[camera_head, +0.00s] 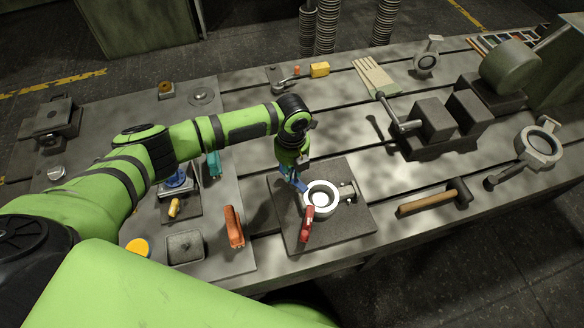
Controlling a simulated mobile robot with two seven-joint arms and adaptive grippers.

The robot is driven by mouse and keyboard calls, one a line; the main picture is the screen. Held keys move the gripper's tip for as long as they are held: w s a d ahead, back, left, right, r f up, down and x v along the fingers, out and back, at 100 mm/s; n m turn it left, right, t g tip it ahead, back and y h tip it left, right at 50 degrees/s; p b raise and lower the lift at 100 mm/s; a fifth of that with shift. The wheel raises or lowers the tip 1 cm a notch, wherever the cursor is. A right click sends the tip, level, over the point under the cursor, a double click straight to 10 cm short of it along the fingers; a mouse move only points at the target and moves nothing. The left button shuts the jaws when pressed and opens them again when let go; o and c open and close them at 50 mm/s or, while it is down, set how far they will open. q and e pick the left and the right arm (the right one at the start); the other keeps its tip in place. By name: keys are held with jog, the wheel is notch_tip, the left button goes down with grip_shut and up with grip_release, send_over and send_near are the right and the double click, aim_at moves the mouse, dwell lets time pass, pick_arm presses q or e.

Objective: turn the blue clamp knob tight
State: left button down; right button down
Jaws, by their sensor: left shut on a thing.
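The blue clamp knob (299,185) shows as a small blue shape beside the upper left rim of a pale ring-shaped casting (321,194). The casting sits on a dark square plate (345,230) in the middle of the bench. My left gripper (293,173) points down from above and is shut on the blue knob. The fingers partly hide the knob, so its turn angle cannot be told. A red handle (307,224) stands at the casting's front left. My right gripper is not in view.
A wooden-handled hammer (430,200) lies right of the plate. An orange clamp-like tool (233,226) and a grey tray (186,247) lie to the left. A dark vise (440,125) stands at the back right. Bare slotted bench lies behind the plate.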

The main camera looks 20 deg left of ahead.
aim_at(293, 172)
pick_arm(q)
jog(key=c, duration=1.1)
grip_release()
jog(key=shift+c, duration=0.2)
jog(key=shift+d+r, duration=0.1)
jog(key=shift+r, duration=3.95)
